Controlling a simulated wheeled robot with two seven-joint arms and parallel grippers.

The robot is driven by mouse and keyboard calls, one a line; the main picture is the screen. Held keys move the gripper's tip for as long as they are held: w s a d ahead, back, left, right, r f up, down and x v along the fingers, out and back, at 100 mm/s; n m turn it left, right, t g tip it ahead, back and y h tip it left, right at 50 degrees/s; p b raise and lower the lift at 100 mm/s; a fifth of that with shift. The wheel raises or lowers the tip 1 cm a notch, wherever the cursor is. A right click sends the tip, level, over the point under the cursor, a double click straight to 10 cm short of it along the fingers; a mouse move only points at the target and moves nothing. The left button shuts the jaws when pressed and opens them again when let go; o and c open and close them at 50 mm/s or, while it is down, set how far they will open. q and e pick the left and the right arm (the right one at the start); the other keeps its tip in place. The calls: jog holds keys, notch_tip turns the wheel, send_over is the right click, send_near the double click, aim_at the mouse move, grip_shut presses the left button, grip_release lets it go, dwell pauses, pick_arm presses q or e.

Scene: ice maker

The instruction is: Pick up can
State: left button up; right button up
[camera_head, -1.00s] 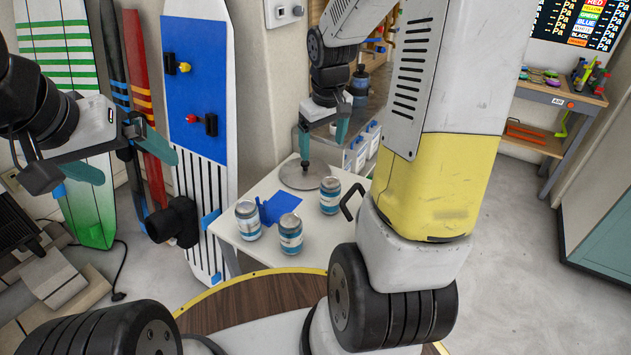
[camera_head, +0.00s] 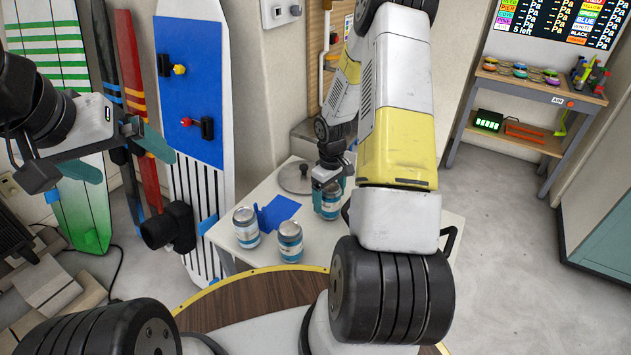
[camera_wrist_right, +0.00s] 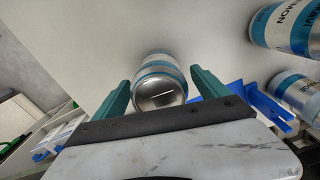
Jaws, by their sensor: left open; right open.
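Three silver-and-blue cans stand on the small white table. One can (camera_head: 246,228) is at the left and one can (camera_head: 290,242) is at the front. The third can (camera_head: 329,203) is at the right, partly hidden by my right gripper (camera_head: 330,185). In the right wrist view that can (camera_wrist_right: 160,80) lies between the two green fingers of my open right gripper (camera_wrist_right: 160,88), with a gap on each side. The other two cans show at that view's right edge (camera_wrist_right: 288,28) (camera_wrist_right: 296,92). My left gripper (camera_head: 125,160) is open and empty in front of the surfboards, away from the table.
The white table (camera_head: 262,262) also bears a blue flat piece (camera_head: 280,210) and a round grey lid-like disc (camera_head: 296,177). A black handle (camera_head: 450,240) is at its right side. Surfboards (camera_head: 195,110) lean at the left. A workbench (camera_head: 535,90) stands at the back right.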

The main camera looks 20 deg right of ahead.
jog(key=shift+s+d+f, duration=0.1)
jog(key=shift+f, duration=1.4)
grip_shut()
